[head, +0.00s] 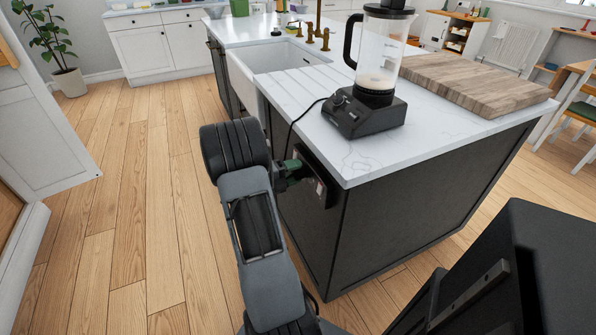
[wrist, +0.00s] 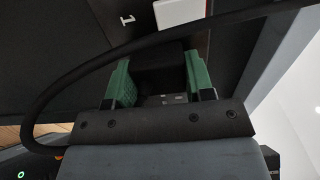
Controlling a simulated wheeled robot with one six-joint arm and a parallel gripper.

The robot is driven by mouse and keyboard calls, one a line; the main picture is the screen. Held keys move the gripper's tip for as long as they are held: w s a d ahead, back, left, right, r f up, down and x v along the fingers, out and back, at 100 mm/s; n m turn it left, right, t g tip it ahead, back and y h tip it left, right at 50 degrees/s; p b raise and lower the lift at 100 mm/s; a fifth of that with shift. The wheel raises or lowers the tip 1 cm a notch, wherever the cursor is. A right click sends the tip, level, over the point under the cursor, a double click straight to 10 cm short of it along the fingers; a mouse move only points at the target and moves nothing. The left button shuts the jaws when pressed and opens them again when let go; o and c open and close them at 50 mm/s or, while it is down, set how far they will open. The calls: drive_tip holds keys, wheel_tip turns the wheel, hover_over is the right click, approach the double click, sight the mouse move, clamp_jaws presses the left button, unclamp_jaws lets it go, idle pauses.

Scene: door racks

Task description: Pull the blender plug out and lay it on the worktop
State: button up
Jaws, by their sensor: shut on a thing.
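The blender (head: 376,68) stands upright on the white worktop (head: 345,157), its dark base near the corner. Its black cord (head: 297,122) runs over the worktop edge and down the island's side. My gripper (head: 296,168), with green fingers, is at a dark socket panel (head: 322,190) below the worktop. In the wrist view, my gripper (wrist: 158,72) is shut on the black plug (wrist: 160,72), one finger on each side. A thick black cable (wrist: 62,85) arcs across the left of that view. The plug's pins are hidden, so I cannot tell whether it is still in the socket.
A wooden board (head: 478,82) lies on the worktop right of the blender. The sink (head: 270,58) and brass tap (head: 322,30) are behind. Bare worktop lies around the blender base. A white label marked 1 (wrist: 127,20) shows above the plug.

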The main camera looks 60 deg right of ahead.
sight(293, 172)
drive_tip(key=shift+c, duration=0.9)
drive_tip(key=shift+w+a, duration=0.1)
drive_tip(key=shift+a, duration=0.05)
drive_tip(key=shift+b+v, duration=0.75)
drive_tip(key=shift+v, duration=2.05)
drive_tip(key=shift+w+a, duration=0.15)
drive_tip(key=shift+v, duration=1.3)
drive_tip(key=shift+r, duration=0.1)
wheel_tip(293, 172, up, 21)
drive_tip(key=p, duration=1.2)
